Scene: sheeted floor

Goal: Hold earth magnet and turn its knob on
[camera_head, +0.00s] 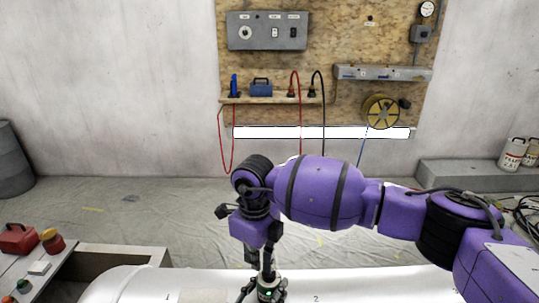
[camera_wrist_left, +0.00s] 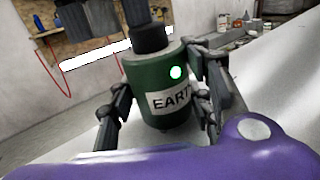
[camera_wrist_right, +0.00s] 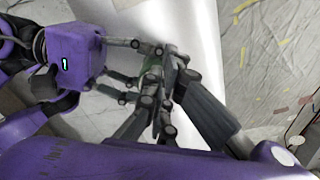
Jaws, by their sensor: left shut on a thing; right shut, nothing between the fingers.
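The earth magnet (camera_wrist_left: 165,85) is a dark green cylinder with a white label reading "EART…", a bright green round spot and a black knob (camera_wrist_left: 151,40) on top. It stands upright on the white curved surface. My left gripper (camera_wrist_left: 160,112) is shut on the magnet's body, with fingers on both sides. In the head view the magnet (camera_head: 268,292) shows at the bottom edge, with my left gripper (camera_head: 262,296) around it. My right gripper (camera_head: 267,268) points down just above the knob, shut and empty. In the right wrist view its fingers (camera_wrist_right: 166,112) hide most of the magnet.
The white numbered surface (camera_head: 370,287) fills the bottom. A bench (camera_head: 75,268) with a red box (camera_head: 17,240) and buttons is at left. A plywood board (camera_head: 330,50) with a switch panel and cables hangs on the back wall.

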